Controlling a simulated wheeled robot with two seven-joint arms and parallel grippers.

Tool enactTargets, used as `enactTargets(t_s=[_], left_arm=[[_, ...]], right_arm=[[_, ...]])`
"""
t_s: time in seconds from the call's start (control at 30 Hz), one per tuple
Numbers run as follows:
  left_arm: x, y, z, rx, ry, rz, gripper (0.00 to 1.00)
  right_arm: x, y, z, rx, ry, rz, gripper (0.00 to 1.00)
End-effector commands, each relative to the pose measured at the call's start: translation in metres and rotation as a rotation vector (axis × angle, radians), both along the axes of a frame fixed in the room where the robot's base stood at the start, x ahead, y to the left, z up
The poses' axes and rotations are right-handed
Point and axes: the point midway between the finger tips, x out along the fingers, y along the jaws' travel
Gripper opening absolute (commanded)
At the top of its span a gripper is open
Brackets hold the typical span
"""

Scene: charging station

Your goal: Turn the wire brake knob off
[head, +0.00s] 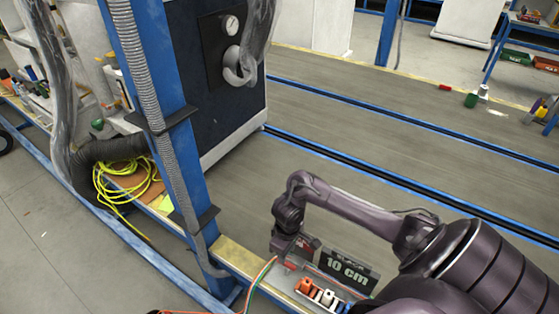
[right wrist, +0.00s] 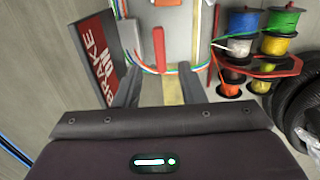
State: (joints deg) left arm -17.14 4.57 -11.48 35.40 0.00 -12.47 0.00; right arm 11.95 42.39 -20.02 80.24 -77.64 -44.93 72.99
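The red knob (right wrist: 159,48) is a narrow upright bar on a pale panel (right wrist: 177,20) in the right wrist view. My right gripper (right wrist: 160,72) is open, with one dark finger on each side of the knob's line. I cannot tell whether the knob lies between the fingertips or just beyond them. A sign reading "BRAKE ON" (right wrist: 103,62) stands left of the fingers. In the head view, my right gripper (head: 290,252) points down beside a dark "10 cm" sign (head: 348,270); the knob is not clearly visible there. My left gripper is not in view.
Coloured wires (head: 258,280) run beside the gripper. A blue post (head: 165,110) rises to the left, with a yellow hose (head: 125,190) behind it.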

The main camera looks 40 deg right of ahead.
Motion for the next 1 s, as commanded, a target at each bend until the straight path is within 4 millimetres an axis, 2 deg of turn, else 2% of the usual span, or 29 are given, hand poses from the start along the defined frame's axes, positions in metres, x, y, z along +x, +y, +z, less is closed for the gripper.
enactTargets(t_s=[0.03, 0.1, 0.3, 0.43, 0.7, 1.0], left_arm=[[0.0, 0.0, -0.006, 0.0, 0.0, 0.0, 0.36], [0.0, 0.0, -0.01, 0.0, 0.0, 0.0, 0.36], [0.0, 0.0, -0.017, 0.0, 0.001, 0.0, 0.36], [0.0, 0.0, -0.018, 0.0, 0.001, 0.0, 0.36], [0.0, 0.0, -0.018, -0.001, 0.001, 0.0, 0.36], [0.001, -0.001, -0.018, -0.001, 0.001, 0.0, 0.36]], right_arm=[[-0.001, 0.0, -0.013, 0.0, 0.003, -0.002, 0.36], [-0.001, 0.0, -0.024, 0.0, 0.002, -0.002, 0.36], [0.0, 0.001, -0.051, 0.0, 0.0, 0.001, 0.36], [0.0, 0.0, -0.058, -0.001, 0.0, 0.001, 0.36], [0.0, 0.0, -0.059, -0.001, -0.002, 0.002, 0.36], [0.0, 0.0, -0.059, -0.002, -0.002, 0.002, 0.0]])
